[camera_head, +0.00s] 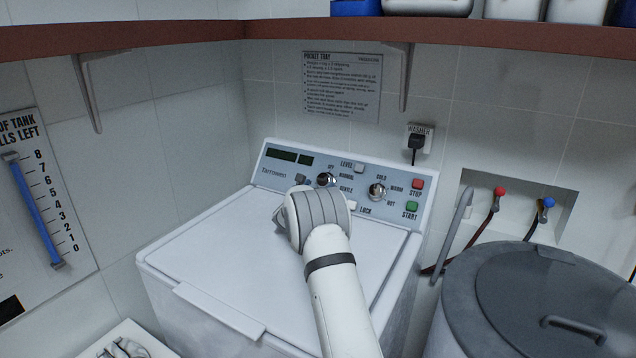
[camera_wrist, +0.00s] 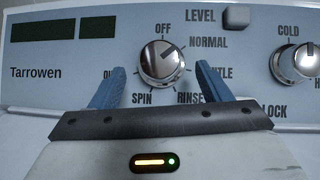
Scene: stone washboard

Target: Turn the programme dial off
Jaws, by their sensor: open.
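The programme dial (camera_wrist: 160,66) is a round silver knob with a dark pointer mark, in the middle of the wrist view. OFF is printed straight above it; NORMAL, GENTLE, RINSE and SPIN run clockwise around it, and a left label is partly hidden. The pointer mark leans up and right, towards NORMAL. My gripper (camera_wrist: 160,68) is open, with one blue finger on each side of the dial and a visible gap to it on both sides. In the head view the dial (camera_head: 326,179) shows just beyond my wrist, which hides most of the gripper.
The washer's second knob (camera_wrist: 296,63) is right of the dial, and the LEVEL button (camera_wrist: 236,17) is above right. Red STOP (camera_head: 418,184) and green START (camera_head: 411,206) buttons sit at the panel's right end. A grey lidded tank (camera_head: 460,300) stands right of the washer.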

